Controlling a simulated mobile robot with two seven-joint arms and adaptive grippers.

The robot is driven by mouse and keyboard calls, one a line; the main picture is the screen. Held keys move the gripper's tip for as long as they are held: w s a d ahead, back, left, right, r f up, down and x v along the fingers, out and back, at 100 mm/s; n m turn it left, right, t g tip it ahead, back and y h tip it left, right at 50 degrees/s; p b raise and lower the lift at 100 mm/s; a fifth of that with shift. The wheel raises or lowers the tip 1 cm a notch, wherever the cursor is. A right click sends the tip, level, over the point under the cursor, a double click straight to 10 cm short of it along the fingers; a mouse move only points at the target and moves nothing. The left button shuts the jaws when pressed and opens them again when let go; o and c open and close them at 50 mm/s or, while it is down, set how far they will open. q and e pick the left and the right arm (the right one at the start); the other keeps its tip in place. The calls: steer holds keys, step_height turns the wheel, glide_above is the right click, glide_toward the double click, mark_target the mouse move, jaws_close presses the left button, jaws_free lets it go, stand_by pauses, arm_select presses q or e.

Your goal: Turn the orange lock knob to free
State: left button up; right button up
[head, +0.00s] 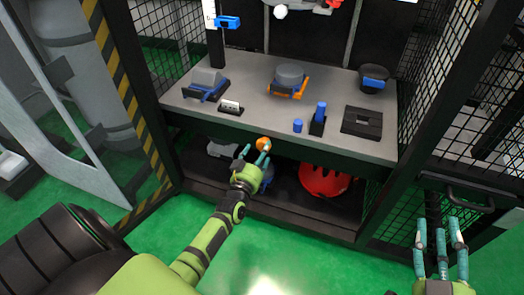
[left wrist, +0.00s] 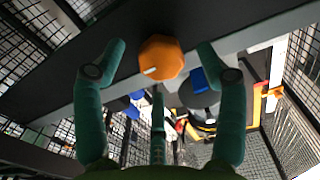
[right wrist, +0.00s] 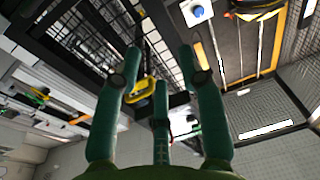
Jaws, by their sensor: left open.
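The orange lock knob (head: 263,144) sits on the front edge of the bench, below the worktop. In the left wrist view the knob (left wrist: 161,58) is faceted, with a short white mark at its lower left. My left gripper (head: 256,155) is open just in front of the knob. In the left wrist view its teal fingers (left wrist: 160,60) stand on either side of the knob, apart from it. My right gripper (head: 440,228) is at the lower right of the head view, away from the bench, with its fingers (right wrist: 165,65) spread and nothing between them.
The worktop (head: 260,118) holds a grey puck in an orange cradle (head: 289,80), a black case (head: 362,122) and small blue parts. A red helmet (head: 322,181) lies on the shelf below. Mesh walls (head: 430,110) and a door handle (head: 468,197) stand at the right.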

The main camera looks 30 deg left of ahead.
arm_select(q)
steer(key=shift+b+x, duration=0.3)
steer(key=shift+x, duration=0.85)
arm_select(e)
steer(key=shift+s+a+r+n+t+y, duration=0.1)
steer(key=shift+s+a+r+t+y, duration=0.25)
steer(key=shift+r, duration=0.45)
steer(key=shift+s+a+r+n+t+y, duration=0.1)
steer(key=shift+s+r+t+y, duration=0.15)
steer(key=shift+r+t, duration=0.4)
steer(key=shift+s+a+r+n+t+y, duration=0.15)
steer(key=shift+r+y, duration=0.25)
steer(key=shift+r, duration=0.55)
arm_select(q)
steer(key=c, duration=1.2)
